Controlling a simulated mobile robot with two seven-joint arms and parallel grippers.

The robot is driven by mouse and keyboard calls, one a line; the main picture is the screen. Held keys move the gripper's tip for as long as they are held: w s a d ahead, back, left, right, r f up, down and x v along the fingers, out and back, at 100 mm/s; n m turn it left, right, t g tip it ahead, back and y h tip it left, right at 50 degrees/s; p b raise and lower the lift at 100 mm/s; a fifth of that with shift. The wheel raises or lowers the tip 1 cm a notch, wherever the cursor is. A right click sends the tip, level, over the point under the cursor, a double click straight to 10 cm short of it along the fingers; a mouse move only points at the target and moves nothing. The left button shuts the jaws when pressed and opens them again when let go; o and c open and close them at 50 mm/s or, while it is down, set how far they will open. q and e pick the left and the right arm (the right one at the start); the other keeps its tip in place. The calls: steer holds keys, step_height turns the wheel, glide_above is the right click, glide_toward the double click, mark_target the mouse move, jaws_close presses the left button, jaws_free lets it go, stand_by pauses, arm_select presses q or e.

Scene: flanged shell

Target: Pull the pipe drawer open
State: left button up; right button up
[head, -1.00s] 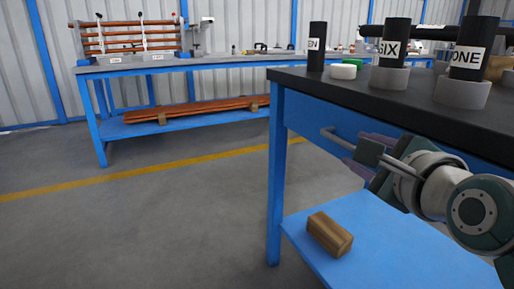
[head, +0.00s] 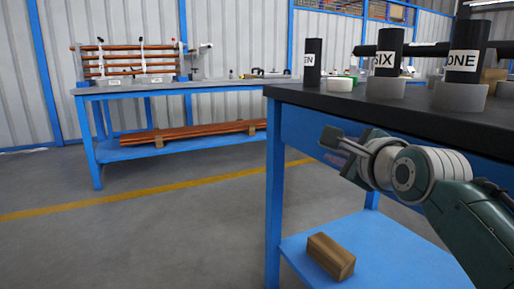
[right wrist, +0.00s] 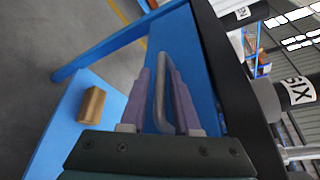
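The blue drawer front (head: 300,126) sits under the black worktop in the head view, and it also shows in the right wrist view (right wrist: 186,48). I cannot tell whether it is out at all. A grey bar handle (right wrist: 160,95) runs between the two purple fingers of my right gripper (right wrist: 161,72) in the right wrist view. The fingers stand apart on either side of the bar, with a gap visible. In the head view my right gripper (head: 342,143) is in front of the drawer front and hides most of the handle. My left gripper is out of view.
The black worktop (head: 330,97) carries upright black pipes in grey flanges, labelled SIX (head: 388,55) and ONE (head: 466,55). A wooden block (head: 331,257) lies on the blue lower shelf (head: 372,235). Another blue bench (head: 180,87) stands behind. The floor at left is clear.

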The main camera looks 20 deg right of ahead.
jaws_close()
stand_by(1.1)
